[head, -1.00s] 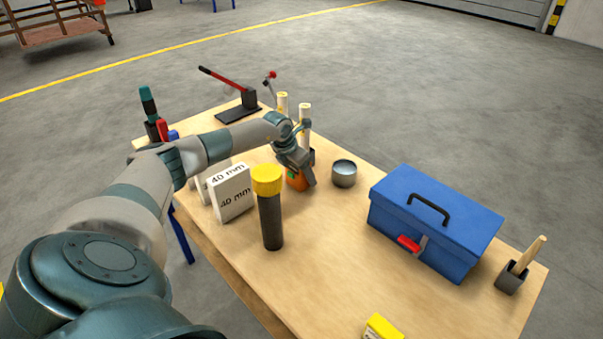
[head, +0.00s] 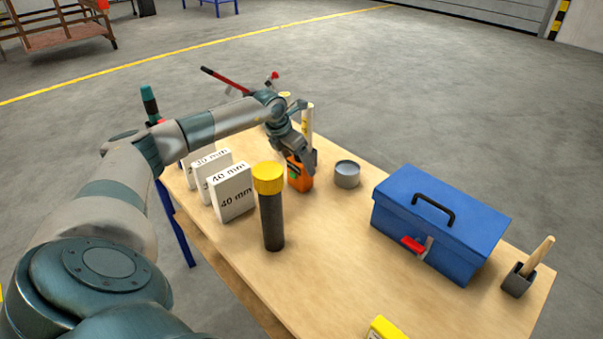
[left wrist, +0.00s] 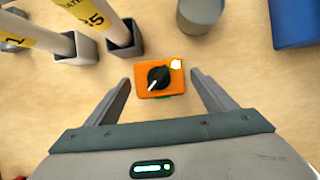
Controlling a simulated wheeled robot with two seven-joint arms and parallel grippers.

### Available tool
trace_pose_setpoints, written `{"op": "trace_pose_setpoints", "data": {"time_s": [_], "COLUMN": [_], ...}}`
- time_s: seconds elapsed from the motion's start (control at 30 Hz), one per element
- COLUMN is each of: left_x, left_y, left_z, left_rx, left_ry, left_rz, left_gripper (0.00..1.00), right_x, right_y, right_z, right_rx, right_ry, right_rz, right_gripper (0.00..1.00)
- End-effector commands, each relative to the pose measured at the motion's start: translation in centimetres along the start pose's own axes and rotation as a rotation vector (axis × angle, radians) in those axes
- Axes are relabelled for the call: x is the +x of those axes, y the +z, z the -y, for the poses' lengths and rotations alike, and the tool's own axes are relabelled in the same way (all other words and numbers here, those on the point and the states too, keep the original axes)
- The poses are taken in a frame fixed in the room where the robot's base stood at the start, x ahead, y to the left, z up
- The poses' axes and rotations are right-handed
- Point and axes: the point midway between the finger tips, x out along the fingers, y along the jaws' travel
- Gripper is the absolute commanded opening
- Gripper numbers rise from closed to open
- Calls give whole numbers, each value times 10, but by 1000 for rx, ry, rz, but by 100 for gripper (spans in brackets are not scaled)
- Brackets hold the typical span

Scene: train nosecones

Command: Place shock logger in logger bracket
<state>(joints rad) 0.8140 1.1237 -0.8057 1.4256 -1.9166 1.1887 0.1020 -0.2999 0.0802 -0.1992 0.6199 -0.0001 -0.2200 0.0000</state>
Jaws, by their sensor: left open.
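An orange box, which I take for the shock logger (head: 300,178), stands on the wooden table, with a green patch on its side. The left wrist view shows its top (left wrist: 147,88) with a black knob and a pale yellow spot. My left gripper (head: 299,160) is just above it, pointing down. In the left wrist view the fingers of my left gripper (left wrist: 161,78) are spread, one on each side of the box, with gaps showing. I cannot make out a logger bracket in these views. My right gripper is not in view.
Upright tubes in dark holders (left wrist: 122,38) stand close to the box, and a grey round tin (head: 346,174) is on its other side. The front-middle tabletop is clear.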

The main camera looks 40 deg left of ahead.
Motion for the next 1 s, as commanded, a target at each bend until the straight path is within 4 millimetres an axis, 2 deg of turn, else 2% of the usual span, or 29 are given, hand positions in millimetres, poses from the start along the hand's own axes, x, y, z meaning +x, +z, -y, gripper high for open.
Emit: {"op": "trace_pose_setpoints", "data": {"time_s": [0.03,0.2,0.4,0.9,0.93,1.0], "left_x": [-7,-33,-49,-51,-51,-51], "left_y": [-1,0,0,0,0,0], "left_z": [-1,0,0,0,0,0], "left_rx": [2,1,0,0,0,0], "left_ry": [2,1,0,0,0,-1], "left_rz": [4,3,1,0,0,0], "left_gripper": [77,77,77,77,84,88], "right_x": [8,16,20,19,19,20], "right_y": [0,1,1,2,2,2], "right_z": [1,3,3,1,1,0], "right_rx": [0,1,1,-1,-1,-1], "right_ry": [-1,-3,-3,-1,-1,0], "right_rz": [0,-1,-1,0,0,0], "right_gripper": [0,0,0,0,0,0]}}
